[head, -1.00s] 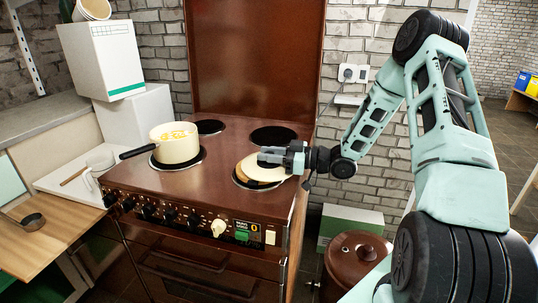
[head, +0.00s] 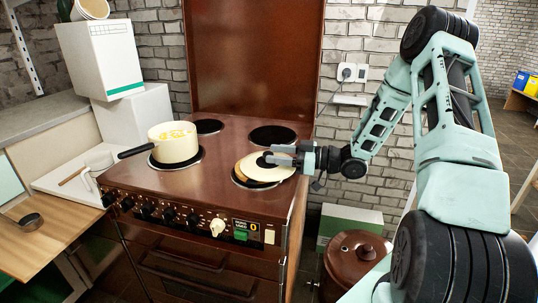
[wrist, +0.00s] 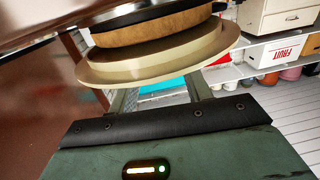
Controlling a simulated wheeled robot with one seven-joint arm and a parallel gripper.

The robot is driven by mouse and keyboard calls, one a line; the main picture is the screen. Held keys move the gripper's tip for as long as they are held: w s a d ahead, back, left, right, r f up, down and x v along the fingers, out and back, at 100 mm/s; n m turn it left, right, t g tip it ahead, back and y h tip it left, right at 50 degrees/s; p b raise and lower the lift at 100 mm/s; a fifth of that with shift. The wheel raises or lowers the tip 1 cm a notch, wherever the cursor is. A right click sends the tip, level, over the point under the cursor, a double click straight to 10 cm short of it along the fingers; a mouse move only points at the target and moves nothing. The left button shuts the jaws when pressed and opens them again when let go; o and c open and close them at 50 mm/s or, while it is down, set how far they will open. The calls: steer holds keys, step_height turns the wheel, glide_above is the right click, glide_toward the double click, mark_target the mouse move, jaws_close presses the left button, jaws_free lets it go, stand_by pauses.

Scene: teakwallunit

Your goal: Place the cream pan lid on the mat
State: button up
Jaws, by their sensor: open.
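The cream pan lid (head: 284,172) lies on top of the tan-brown mat (head: 256,184), a little off its centre, over the front right burner of the stove. In the wrist view the lid (wrist: 165,62) rests against the cork-like mat (wrist: 150,33), with the dark burner beyond it. My gripper (head: 270,154) is open above the lid, its fingers reaching in from the right around the dark knob. In the wrist view the lid hides the fingertips, so I cannot tell whether they touch the knob.
A cream pan (head: 176,143) with yellow contents stands on the front left burner, its black handle pointing left. The two rear burners are bare. The brown splashback (head: 255,60) rises behind. A brown lidded pot (head: 356,256) stands on the floor right of the stove.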

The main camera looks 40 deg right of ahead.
steer(key=v, duration=0.9)
steer(key=shift+b, duration=0.4)
